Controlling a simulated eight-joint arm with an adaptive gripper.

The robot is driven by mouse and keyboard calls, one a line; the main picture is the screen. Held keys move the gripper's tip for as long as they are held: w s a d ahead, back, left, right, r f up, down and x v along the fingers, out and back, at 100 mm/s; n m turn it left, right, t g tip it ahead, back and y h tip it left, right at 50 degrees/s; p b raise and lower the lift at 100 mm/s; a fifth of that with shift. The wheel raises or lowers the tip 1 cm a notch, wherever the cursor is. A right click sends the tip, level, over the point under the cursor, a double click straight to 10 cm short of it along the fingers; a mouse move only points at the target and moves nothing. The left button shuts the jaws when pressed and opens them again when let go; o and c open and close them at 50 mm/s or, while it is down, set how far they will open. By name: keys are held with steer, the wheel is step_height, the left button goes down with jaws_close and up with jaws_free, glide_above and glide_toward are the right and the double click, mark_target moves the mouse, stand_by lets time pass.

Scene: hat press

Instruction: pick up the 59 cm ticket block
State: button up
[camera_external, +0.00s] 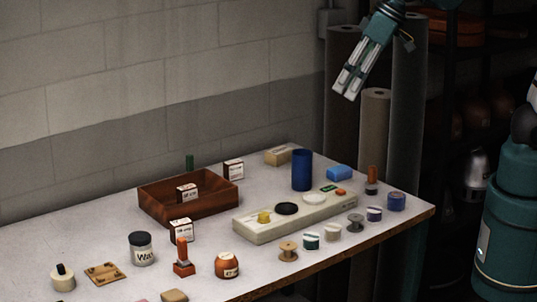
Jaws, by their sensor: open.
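Three small dark-red and white ticket blocks show on the table. One block (187,193) is in the brown wooden tray (158,210). Another block (233,170) stands at the tray's back right corner, and a third block (181,230) stands in front of the tray. Their printed labels are too small to read surely, so I cannot tell which is the 59 cm one. My gripper (346,92) is open and empty, high above and beyond the table's back right part, pointing down-left, well apart from all blocks.
A long pale tray (290,222) with small items lies at centre right, a tall blue cylinder (302,170) behind it. Spools line the front right edge. A wax jar (141,249), orange stamp (183,262) and brown pot (227,265) crowd the front. Fabric rolls (374,130) stand behind.

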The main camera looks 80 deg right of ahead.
steer(key=w+a+m+g, duration=0.1)
steer(key=w+a+m, duration=0.15)
steer(key=w, duration=1.05)
steer(key=m+g, duration=0.4)
steer(key=m, duration=0.1)
glide_above(181, 222)
steer(key=f, duration=2.6)
steer(key=shift+s+d, duration=0.1)
steer(key=shift+s, duration=0.1)
steer(key=shift+w+f, duration=0.2)
steer(key=shift+f, duration=0.3)
steer(key=shift+f, duration=0.1)
steer(key=shift+f, duration=1.2)
steer(key=shift+f, duration=0.1)
